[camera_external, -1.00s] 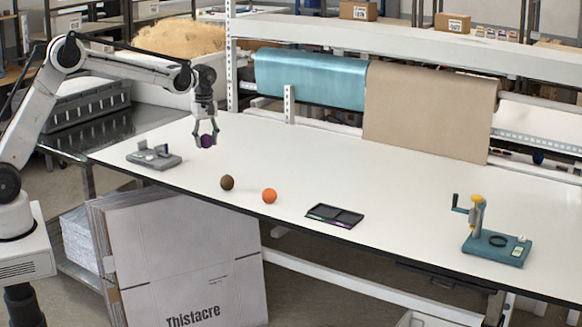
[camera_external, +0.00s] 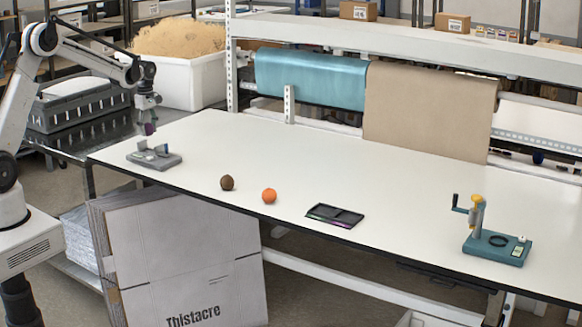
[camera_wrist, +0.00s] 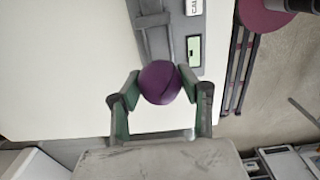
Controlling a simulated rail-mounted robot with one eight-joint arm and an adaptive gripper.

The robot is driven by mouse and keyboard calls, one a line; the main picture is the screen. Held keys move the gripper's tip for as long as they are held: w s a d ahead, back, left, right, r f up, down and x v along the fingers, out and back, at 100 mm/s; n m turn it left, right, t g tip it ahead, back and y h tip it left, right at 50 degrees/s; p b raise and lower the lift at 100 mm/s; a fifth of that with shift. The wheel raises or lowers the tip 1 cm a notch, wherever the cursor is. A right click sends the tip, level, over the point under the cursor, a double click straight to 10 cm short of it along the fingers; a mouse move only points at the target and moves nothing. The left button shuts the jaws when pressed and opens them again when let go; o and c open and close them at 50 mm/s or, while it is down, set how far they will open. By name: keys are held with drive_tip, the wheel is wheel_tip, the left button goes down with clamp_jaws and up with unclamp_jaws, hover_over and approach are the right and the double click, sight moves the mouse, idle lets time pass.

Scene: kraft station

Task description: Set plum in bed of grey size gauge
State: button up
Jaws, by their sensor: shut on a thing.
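The purple plum (camera_wrist: 160,82) is held between the two green-padded fingers of my gripper (camera_wrist: 161,86) in the wrist view. In the external view, my gripper (camera_external: 149,127) with the plum (camera_external: 150,129) hangs above the far-left part of the table, just over the grey size gauge (camera_external: 155,161). The gauge sits near the table's left end. In the wrist view, part of the gauge (camera_wrist: 193,52), with a small green display and a white label, lies beyond the plum. The plum looks apart from the gauge; its exact height is hard to tell.
A brown ball (camera_external: 227,183) and an orange ball (camera_external: 269,196) lie right of the gauge on the white table (camera_external: 330,165). A black tray (camera_external: 335,215) and a teal device with a crank (camera_external: 497,246) stand further right. The middle of the table is clear.

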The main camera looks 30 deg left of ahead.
sight(150, 152)
drive_tip(key=shift+f+b, duration=1)
drive_tip(key=shift+f, duration=1.25)
drive_tip(key=shift+c, duration=0.2)
drive_tip(key=shift+f+b, duration=0.4)
drive_tip(key=shift+f, duration=0.15)
drive_tip(key=shift+f+b, duration=0.7)
drive_tip(key=shift+b, duration=0.4)
drive_tip(key=o, duration=1.3)
drive_tip(key=shift+c, duration=0.2)
drive_tip(key=shift+r, duration=0.15)
drive_tip(key=shift+r+p, duration=1.8)
drive_tip(key=shift+r, duration=2.1)
